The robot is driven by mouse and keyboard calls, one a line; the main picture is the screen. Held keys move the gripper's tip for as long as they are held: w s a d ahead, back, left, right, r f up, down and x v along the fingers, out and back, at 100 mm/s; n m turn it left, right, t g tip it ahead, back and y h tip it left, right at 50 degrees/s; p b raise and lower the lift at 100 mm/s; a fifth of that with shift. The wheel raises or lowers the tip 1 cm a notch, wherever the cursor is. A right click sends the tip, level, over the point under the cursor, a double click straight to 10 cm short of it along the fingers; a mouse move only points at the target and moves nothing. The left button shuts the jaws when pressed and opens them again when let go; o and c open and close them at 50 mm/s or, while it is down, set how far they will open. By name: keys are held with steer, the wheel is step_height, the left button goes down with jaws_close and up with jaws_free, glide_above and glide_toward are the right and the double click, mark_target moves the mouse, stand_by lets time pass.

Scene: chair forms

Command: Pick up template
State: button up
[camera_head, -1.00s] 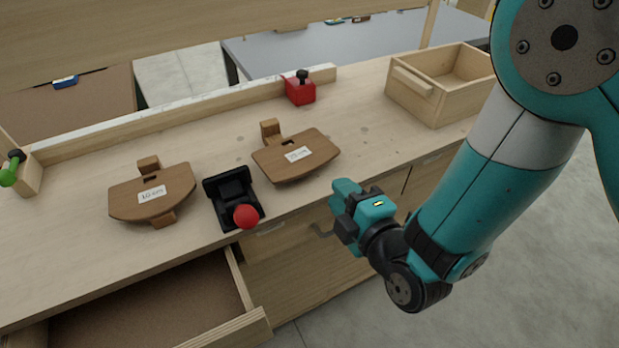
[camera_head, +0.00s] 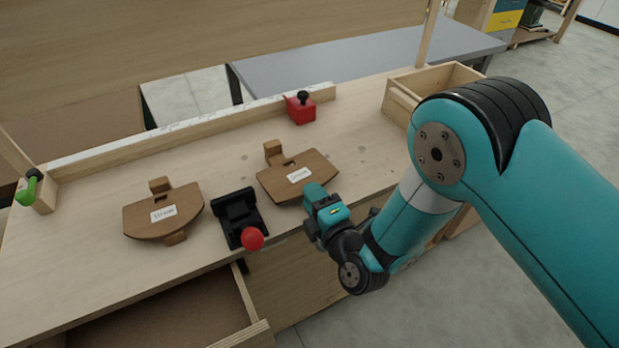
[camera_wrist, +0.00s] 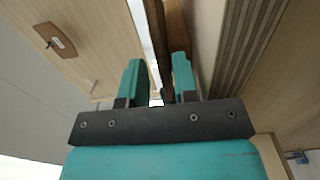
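Two brown wooden templates with white labels lie on the workbench. The left template (camera_head: 190,205) is left of a black clamp. The right template (camera_head: 318,164) is right of the clamp. My gripper (camera_head: 316,192) is at the right template's front edge, overlapping it in the head view. In the wrist view my gripper's two teal fingers (camera_wrist: 157,82) are apart. Brown wood of a template (camera_wrist: 177,35) shows edge-on between them, closer to the right finger, with a gap on the left. Contact cannot be told.
The black clamp with a red ball knob (camera_head: 252,239) stands between the templates. A red block (camera_head: 301,110) and a wooden box (camera_head: 400,99) are at the back. An open drawer (camera_head: 243,338) juts out at front left. A green-handled clamp (camera_head: 27,192) is far left.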

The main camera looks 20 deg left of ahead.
steer(key=shift+w+a+r+p, duration=0.2)
steer(key=shift+w+a+p, duration=0.1)
steer(key=shift+p, duration=0.45)
steer(key=shift+w+a+f+p, duration=0.1)
steer(key=shift+a+f+p, duration=0.05)
steer(key=shift+p, duration=0.15)
jaws_close()
step_height(320, 180, up, 3)
steer(key=p, duration=0.3)
steer(key=shift+f, duration=0.3)
steer(key=shift+b, duration=0.55)
steer(key=s+d+r, duration=0.5)
steer(key=s+d, duration=0.4)
steer(key=d, duration=0.1)
steer(key=shift+d, duration=0.35)
